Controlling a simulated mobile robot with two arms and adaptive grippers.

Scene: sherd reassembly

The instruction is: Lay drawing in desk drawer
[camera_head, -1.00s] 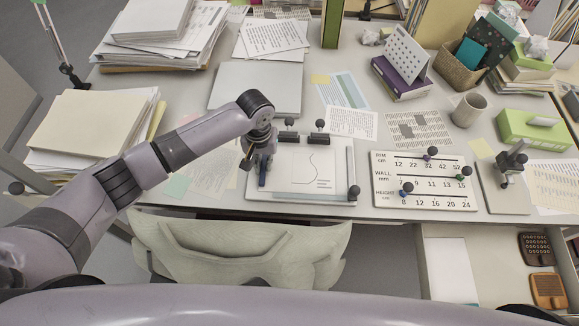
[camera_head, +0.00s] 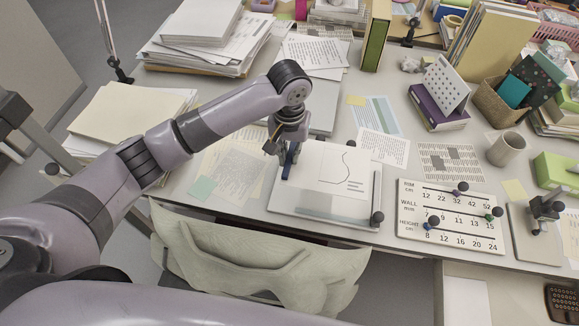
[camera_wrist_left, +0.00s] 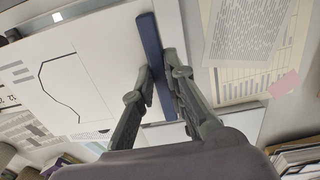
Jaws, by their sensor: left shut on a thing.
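The drawing (camera_head: 335,172) is a white sheet with a black curved profile line, over the drawing board (camera_head: 288,205) on the desk. A dark blue strip (camera_head: 290,162) runs along its left edge. My left gripper (camera_head: 284,146) is shut on this strip. The left wrist view shows the fingers (camera_wrist_left: 160,80) closing on the blue strip (camera_wrist_left: 150,40), with the drawing (camera_wrist_left: 70,80) beside it. The sheet looks raised off the board. The open desk drawer (camera_head: 510,288) is at the bottom right, partly cut off. My right gripper is not in view.
A scale panel (camera_head: 450,238) with knobs lies right of the board, then a grey plate with a dark fixture (camera_head: 543,210). A calculator (camera_head: 562,302) and a white sheet (camera_head: 466,303) are in the drawer. A chair (camera_head: 260,262) stands at the desk's front. Paper stacks fill the left.

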